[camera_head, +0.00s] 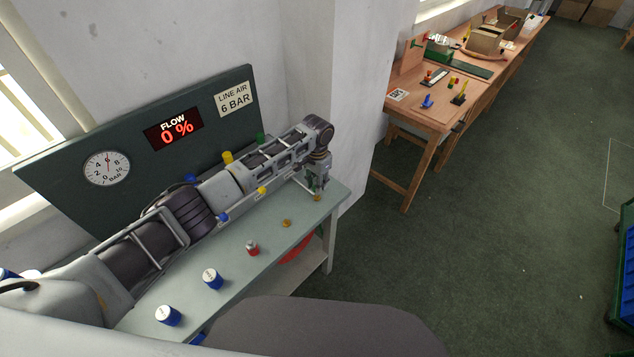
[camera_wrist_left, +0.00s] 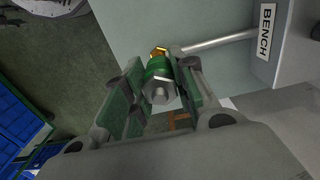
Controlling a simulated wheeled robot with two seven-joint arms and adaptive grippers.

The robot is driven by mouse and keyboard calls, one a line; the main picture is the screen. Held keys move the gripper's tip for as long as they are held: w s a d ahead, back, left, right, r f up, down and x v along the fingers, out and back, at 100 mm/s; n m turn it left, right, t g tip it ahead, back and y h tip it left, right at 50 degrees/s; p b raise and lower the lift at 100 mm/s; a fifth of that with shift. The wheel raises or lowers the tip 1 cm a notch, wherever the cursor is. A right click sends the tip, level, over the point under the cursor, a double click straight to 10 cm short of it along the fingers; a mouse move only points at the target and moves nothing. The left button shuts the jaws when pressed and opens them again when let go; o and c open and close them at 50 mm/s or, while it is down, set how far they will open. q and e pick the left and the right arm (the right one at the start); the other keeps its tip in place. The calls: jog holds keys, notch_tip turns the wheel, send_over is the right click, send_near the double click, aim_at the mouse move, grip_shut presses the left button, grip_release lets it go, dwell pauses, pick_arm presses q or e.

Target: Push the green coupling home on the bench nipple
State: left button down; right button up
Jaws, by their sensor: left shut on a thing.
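My left gripper (camera_head: 316,184) is at the right end of the bench, pointing down. In the left wrist view, its two green-padded fingers (camera_wrist_left: 158,90) are closed around the green coupling (camera_wrist_left: 160,70), which has a steel hex end facing the camera. The brass bench nipple (camera_wrist_left: 159,52) is right at the far end of the coupling, on a steel pipe from the block labelled BENCH (camera_wrist_left: 267,30). Coupling and nipple look in line and close together; I cannot tell how deep the fit is. My right gripper is out of view.
The bench top (camera_head: 262,236) carries a red-and-grey fitting (camera_head: 252,247), a small brass piece (camera_head: 286,223) and blue-and-white cylinders (camera_head: 211,279). The back panel (camera_head: 140,160) reads FLOW 0 % and LINE AIR 6 BAR. A wooden table (camera_head: 425,110) stands beyond.

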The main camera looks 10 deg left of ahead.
pick_arm(q)
jog(key=shift+f, duration=0.85)
jog(key=shift+p, duration=0.6)
dwell(1.0)
jog(key=shift+s+f+b, duration=0.1)
jog(key=shift+f+b, duration=0.4)
jog(key=shift+f, duration=0.8)
dwell(1.4)
jog(key=c, duration=1.1)
grip_release()
jog(key=shift+r, duration=0.1)
jog(key=shift+r, duration=5.85)
